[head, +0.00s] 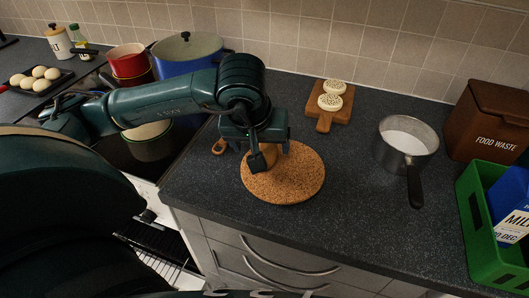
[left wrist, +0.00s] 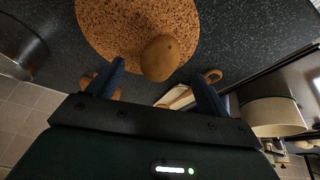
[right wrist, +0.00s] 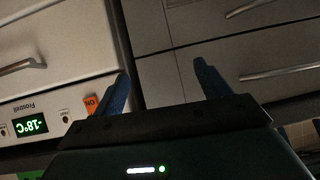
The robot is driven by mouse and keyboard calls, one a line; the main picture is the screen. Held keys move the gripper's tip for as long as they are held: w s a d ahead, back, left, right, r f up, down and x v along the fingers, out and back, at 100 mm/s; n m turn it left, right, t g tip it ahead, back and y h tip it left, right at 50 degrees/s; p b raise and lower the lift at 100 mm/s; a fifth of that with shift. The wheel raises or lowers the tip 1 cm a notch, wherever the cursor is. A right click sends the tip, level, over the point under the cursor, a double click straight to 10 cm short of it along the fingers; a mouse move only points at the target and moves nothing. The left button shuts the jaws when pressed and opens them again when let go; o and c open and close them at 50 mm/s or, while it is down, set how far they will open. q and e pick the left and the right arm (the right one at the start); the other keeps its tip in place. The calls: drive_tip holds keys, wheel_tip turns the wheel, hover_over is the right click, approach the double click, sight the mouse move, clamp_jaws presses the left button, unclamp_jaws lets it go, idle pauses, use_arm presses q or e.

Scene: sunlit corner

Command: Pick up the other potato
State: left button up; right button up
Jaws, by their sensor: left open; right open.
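A brown potato (left wrist: 160,57) lies at the edge of the round cork mat (left wrist: 110,25) in the left wrist view. In the head view the potato is largely hidden by my left gripper, while the cork mat (head: 300,180) shows clearly on the worktop. My left gripper (head: 268,160) is over the mat, pointing down. In the left wrist view its fingers (left wrist: 157,72) are apart and empty, with the potato just beyond and between the tips. My right gripper (right wrist: 160,78) is open and empty, facing drawer and freezer fronts. I see no second potato.
A wooden board (head: 324,120) with two crumpets stands behind the mat. A saucepan (head: 408,145) of white liquid, a food waste box (head: 490,120) and a green crate (head: 480,225) are to the right. Pots (head: 187,55) and an egg tray (head: 40,80) are at the left.

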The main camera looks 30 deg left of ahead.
sight(263, 150)
use_arm(q)
drive_tip(key=p+x, duration=0.1)
drive_tip(key=x, duration=0.4)
drive_tip(key=shift+w+a, duration=0.1)
drive_tip(key=shift+w, duration=0.05)
drive_tip(key=c, duration=1.2)
